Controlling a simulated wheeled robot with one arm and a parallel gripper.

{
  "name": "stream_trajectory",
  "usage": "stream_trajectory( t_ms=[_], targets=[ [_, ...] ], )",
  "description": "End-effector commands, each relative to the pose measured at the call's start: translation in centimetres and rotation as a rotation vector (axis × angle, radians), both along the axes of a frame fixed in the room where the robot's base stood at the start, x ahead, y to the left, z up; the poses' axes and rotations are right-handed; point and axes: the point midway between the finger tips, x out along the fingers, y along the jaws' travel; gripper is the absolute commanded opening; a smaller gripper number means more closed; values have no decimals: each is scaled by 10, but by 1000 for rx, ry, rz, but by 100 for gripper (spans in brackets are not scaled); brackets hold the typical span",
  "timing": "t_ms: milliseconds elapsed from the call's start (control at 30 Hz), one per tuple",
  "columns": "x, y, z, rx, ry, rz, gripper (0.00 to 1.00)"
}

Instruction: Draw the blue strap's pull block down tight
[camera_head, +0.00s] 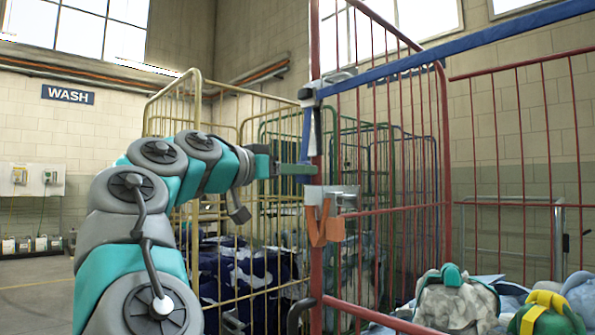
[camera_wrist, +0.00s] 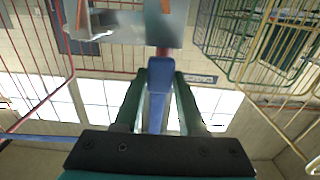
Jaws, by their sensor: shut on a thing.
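The blue strap (camera_head: 450,47) runs taut from the upper right to a grey buckle (camera_head: 309,94) at the red cage post. Its blue tail (camera_head: 307,132) hangs down from the buckle beside the post. My gripper (camera_head: 305,168) reaches in level from the left, below the buckle, with its fingers at the tail's lower end. In the wrist view, the gripper (camera_wrist: 160,74) has its two dark green fingers on either side of the blue pull block (camera_wrist: 157,80). It is shut on the block. In the head view the fingers mostly hide the block.
A metal bracket (camera_head: 332,193) with an orange strap piece (camera_head: 322,226) is on the post just below my gripper. The red cage (camera_head: 443,130) holds several bags (camera_head: 455,303). A yellow cage (camera_head: 262,215) with dark patterned cloth stands behind my arm.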

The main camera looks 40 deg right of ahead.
Motion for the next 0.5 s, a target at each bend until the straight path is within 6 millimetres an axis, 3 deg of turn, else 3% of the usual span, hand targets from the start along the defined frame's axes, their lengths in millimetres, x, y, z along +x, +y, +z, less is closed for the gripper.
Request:
stream_trajectory(
  t_ms=[500],
  targets=[
    [0,0,-3,1,0,0,0]
  ],
)
